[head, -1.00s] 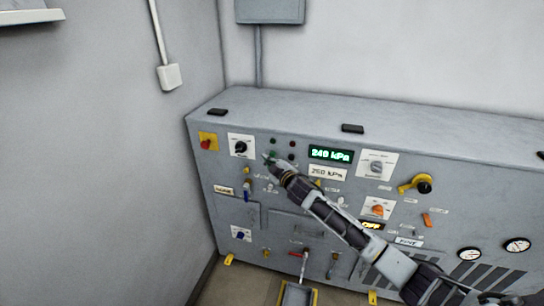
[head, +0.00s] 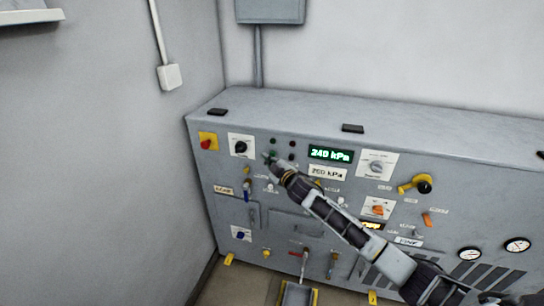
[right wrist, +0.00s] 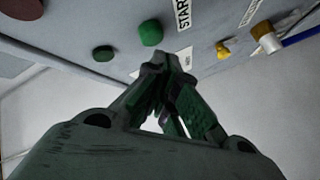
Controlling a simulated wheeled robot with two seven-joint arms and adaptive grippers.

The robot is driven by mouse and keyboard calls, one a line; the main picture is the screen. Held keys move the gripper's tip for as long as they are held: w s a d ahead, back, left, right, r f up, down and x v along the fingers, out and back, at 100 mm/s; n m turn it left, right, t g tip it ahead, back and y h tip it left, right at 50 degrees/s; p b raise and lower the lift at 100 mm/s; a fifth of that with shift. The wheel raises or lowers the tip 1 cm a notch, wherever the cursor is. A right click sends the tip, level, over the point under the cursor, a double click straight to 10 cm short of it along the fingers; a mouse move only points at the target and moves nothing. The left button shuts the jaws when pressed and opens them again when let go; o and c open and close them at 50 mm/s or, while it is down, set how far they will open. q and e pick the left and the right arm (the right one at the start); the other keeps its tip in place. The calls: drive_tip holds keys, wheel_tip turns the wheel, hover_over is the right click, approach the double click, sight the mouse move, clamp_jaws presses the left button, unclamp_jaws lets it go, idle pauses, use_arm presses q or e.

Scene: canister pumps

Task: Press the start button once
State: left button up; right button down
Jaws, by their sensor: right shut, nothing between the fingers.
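The start button (right wrist: 151,33) is a round green button beside a START label (right wrist: 183,12) in the right wrist view. In the head view the green button (head: 273,154) is at the upper left of the grey panel, just by my fingertips. My right gripper (head: 268,160) is shut and empty, its tips pointing at the panel. In the right wrist view my right gripper (right wrist: 162,60) has its tips just below the button. Whether they touch it I cannot tell. My left gripper is not in view.
A second green round part (right wrist: 103,53) and a dark red one (right wrist: 20,8) are close by. The grey panel (head: 225,165) carries a red knob (head: 206,144), a black rotary knob (head: 241,147), a blue handle (head: 246,195) and a lit pressure display (head: 331,154).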

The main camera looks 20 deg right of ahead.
drive_tip(key=shift+w+d, duration=0.5)
drive_tip(key=shift+w, duration=0.25)
idle(2.1)
drive_tip(key=shift+s+a+p, duration=0.1)
drive_tip(key=shift+s+p, duration=0.1)
drive_tip(key=shift+p, duration=0.1)
drive_tip(key=shift+s+a, duration=0.4)
drive_tip(key=shift+s, duration=0.2)
idle(0.4)
drive_tip(key=shift+s+a+p, duration=0.3)
drive_tip(key=shift+s+a, duration=0.4)
drive_tip(key=shift+s, duration=0.35)
drive_tip(key=shift+s+a+p, duration=0.25)
drive_tip(key=shift+s+a, duration=0.45)
drive_tip(key=shift+s, duration=0.3)
